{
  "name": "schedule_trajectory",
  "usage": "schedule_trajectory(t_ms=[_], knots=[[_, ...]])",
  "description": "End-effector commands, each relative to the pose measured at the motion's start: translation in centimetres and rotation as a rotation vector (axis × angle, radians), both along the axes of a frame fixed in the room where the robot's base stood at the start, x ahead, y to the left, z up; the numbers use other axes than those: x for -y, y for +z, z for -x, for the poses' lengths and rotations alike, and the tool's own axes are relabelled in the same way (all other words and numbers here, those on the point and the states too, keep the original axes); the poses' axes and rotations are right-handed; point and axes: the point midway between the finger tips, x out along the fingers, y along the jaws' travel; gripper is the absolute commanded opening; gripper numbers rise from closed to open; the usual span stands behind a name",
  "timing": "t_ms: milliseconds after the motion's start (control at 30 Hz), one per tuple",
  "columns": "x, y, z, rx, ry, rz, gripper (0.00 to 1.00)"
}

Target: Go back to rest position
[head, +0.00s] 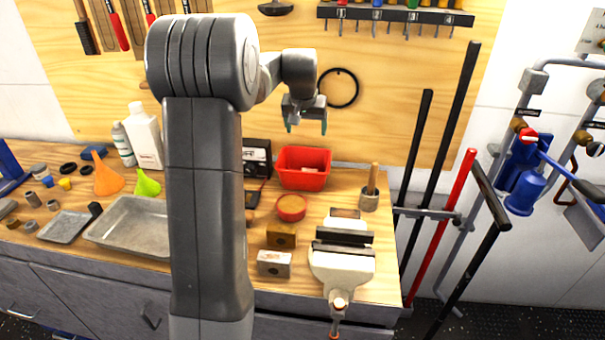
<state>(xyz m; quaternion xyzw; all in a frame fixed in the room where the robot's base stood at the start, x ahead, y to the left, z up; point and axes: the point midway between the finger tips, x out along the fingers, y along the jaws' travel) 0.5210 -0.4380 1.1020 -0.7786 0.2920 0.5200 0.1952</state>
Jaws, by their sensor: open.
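My gripper (306,126) hangs in the air above the back of the workbench (385,285), in front of the wooden pegboard. Its two fingers point down and stand apart, with nothing between them. The red bin (304,168) stands on the bench below it, with a clear gap between. My arm rises in front of the bench, bends at the top and reaches right. It hides part of the bench's middle.
A cream vise (341,265) sits at the bench's front right, near small blocks (274,263) and a round red tin (291,207). Metal trays (132,226), funnels (107,175) and bottles (145,137) are on the left. Long bars (437,190) lean at the right, beside blue valves (524,190).

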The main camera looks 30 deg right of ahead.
Motion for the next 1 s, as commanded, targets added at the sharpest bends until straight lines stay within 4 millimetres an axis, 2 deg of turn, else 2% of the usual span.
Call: schedule_trajectory(t_ms=[267, 433, 1000], knots=[[0.0, 0.0, 0.0, -0.001, 0.000, -0.001, 0.79], [0.3, -1.2, -0.3, -0.003, 0.000, -0.003, 0.79], [2.9, -10.8, -3.3, -0.003, 0.000, -0.003, 0.79]])
